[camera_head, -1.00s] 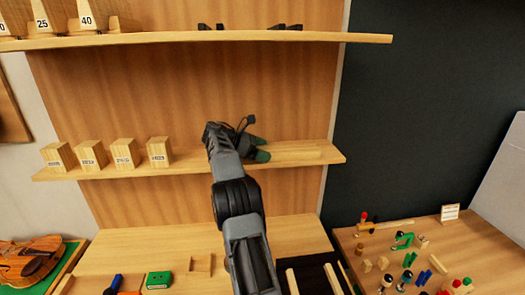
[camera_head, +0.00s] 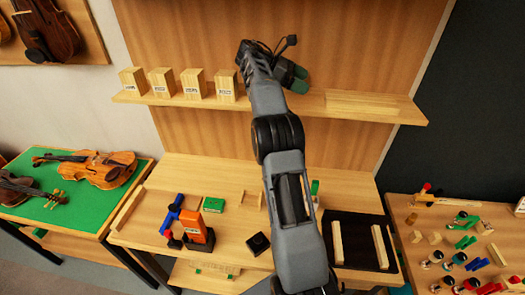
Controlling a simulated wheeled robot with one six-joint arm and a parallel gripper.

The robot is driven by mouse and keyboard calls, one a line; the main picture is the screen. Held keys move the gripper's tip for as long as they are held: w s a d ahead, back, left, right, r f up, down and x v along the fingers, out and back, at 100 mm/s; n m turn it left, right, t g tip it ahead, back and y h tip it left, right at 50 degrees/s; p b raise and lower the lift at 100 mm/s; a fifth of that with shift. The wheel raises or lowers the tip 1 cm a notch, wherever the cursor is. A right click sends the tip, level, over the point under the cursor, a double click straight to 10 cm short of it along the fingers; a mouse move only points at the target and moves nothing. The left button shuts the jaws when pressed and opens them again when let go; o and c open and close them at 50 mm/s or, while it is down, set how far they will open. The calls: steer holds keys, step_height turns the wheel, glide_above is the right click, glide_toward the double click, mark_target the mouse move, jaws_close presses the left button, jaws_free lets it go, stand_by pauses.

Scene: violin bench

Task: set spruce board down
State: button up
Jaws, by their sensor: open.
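A flat pale board (camera_head: 362,103), which I take to be the spruce board, lies on the lower wall shelf (camera_head: 312,106), right of the middle. My gripper (camera_head: 294,76) is just left of it, over the shelf and in front of the back panel. Its dark green fingertips appear apart from the board, and it is open with nothing seen between the fingers. My arm hides part of the shelf and the bench below.
Several labelled wooden blocks (camera_head: 178,83) stand on the shelf left of my gripper. Below is a workbench (camera_head: 235,180) with an orange and blue tool (camera_head: 190,228), a green box (camera_head: 213,204) and a black mat (camera_head: 360,255) with pale strips. Violins (camera_head: 100,170) lie on a green-topped table at left.

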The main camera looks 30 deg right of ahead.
steer(key=shift+a+r+t, duration=0.25)
steer(key=shift+a+t, duration=0.05)
steer(key=shift+a, duration=0.1)
steer(key=s+a+f+m+t+y, duration=0.3)
steer(key=s+a, duration=0.3)
steer(key=a, duration=0.4)
steer(key=s+a+f+m+t+y, duration=0.3)
steer(key=s+a+f+t+y, duration=0.1)
steer(key=a, duration=0.6)
steer(key=s+a+f+m+t+y, duration=0.3)
steer(key=s+a+f+t, duration=0.3)
steer(key=s+a, duration=0.4)
steer(key=shift+a+f+m, duration=0.15)
steer(key=shift+a+m, duration=0.35)
steer(key=shift+a, duration=0.05)
steer(key=shift+s+d, duration=0.1)
steer(key=shift+s, duration=0.05)
